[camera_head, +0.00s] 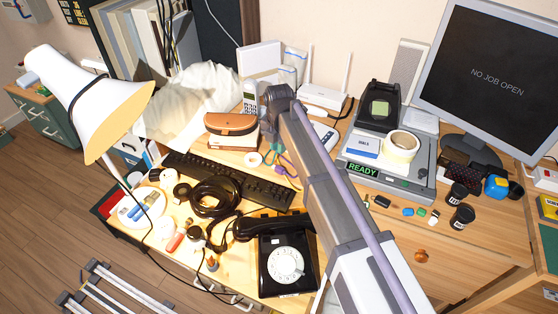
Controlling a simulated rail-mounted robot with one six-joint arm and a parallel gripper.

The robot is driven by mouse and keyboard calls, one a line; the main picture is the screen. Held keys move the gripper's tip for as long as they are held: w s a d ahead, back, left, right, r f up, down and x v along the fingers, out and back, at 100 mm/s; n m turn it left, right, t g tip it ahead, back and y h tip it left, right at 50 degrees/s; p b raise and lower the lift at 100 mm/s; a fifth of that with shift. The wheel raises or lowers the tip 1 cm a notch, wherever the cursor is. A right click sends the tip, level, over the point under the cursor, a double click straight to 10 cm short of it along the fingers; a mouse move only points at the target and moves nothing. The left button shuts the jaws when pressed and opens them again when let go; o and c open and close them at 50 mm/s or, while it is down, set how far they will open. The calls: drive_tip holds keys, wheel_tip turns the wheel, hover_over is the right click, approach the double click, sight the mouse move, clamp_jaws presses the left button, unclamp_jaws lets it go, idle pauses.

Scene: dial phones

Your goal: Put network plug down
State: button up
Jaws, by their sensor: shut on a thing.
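My arm reaches from the bottom right up across the desk, and my gripper (279,97) is at its far end, near the white handset and the router. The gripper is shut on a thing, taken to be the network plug. Its fingertips and the plug are too small or hidden to make out. I cannot tell how high the gripper is above the desk.
A black dial phone (286,264), a keyboard (232,181) and a coiled black cable (212,198) fill the front. A router (322,97), a white handset (250,97) and a brown case (230,123) stand behind. A READY device (386,182) and a monitor (492,75) are right.

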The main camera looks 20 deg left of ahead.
wheel_tip(320, 180, down, 4)
drive_tip(key=b, duration=0.4)
drive_tip(key=shift+r+p, duration=0.3)
drive_tip(key=shift+p, duration=0.05)
drive_tip(key=shift+f, duration=0.25)
drive_tip(key=o, duration=0.7)
drive_tip(key=shift+r, duration=0.1)
wheel_tip(320, 180, up, 13)
drive_tip(key=p, duration=1.2)
drive_tip(key=shift+f, duration=0.25)
drive_tip(key=shift+f, duration=0.1)
